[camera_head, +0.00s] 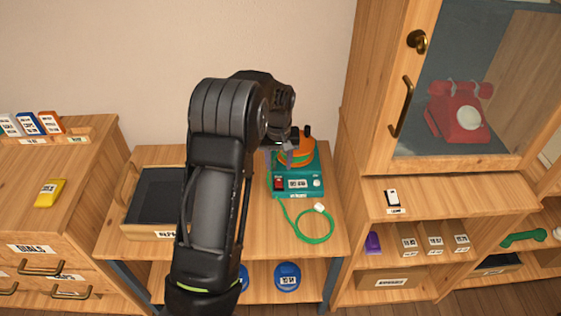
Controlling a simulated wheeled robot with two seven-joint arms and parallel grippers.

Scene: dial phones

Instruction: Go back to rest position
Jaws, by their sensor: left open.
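My left arm reaches in from the bottom over the middle table. My left gripper (285,158) is open, pointing down at the teal device (299,184). Its fingers are over or beside the orange round part (300,153) on top of that device; I cannot tell whether they touch it. The arm hides part of the table and of the dark tray. My right gripper is not in view.
A dark tray (158,190) stands left on the table (240,240). A green cord (315,238) lies at its front right. A wooden cabinet with a glass door holds a red phone (459,115). A drawer unit (95,215) with a yellow item (49,192) stands left.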

